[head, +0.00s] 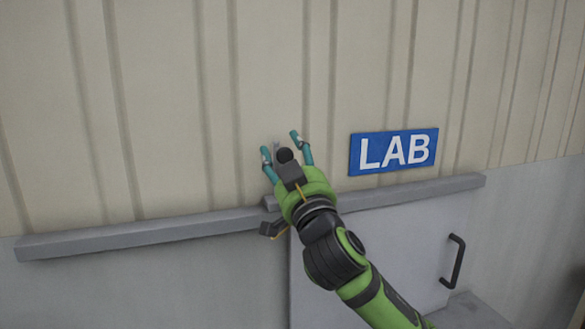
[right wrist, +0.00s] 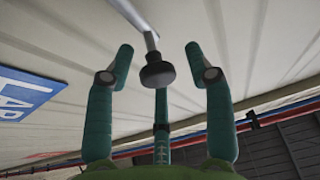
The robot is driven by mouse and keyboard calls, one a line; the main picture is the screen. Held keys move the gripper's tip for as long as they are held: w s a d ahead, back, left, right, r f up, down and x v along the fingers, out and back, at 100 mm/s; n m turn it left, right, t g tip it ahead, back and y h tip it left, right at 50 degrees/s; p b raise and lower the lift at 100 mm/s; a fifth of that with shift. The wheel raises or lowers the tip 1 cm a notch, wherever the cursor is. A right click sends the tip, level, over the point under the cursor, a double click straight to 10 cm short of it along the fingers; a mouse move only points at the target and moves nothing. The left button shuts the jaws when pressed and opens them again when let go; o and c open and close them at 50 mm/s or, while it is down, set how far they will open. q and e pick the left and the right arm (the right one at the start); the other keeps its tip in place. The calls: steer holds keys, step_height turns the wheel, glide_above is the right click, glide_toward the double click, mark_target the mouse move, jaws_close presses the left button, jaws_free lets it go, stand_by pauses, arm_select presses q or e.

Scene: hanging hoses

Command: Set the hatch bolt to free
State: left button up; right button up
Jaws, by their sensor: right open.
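The hatch bolt appears to be the grey metal rod (right wrist: 136,20) with a round black knob (right wrist: 158,72) at its end, in the right wrist view. The knob also shows in the head view (head: 285,155). My right gripper (head: 281,143) is open in front of the beige ribbed wall. In the right wrist view its teal fingers (right wrist: 158,62) stand on both sides of the knob, with visible gaps. A third teal part lies behind or below the knob. I cannot tell how the bolt is set; its base is mostly hidden. My left gripper is not in view.
A blue LAB sign (head: 393,151) is right of the gripper. A grey rail (head: 130,238) crosses the wall below it. Under the rail is a light grey door panel (head: 405,235) with a dark handle (head: 453,262). The wall left of the gripper is clear.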

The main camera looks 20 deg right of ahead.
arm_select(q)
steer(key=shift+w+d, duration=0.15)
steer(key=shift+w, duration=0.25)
arm_select(e)
steer(key=v, duration=1.1)
steer(key=shift+s, duration=0.25)
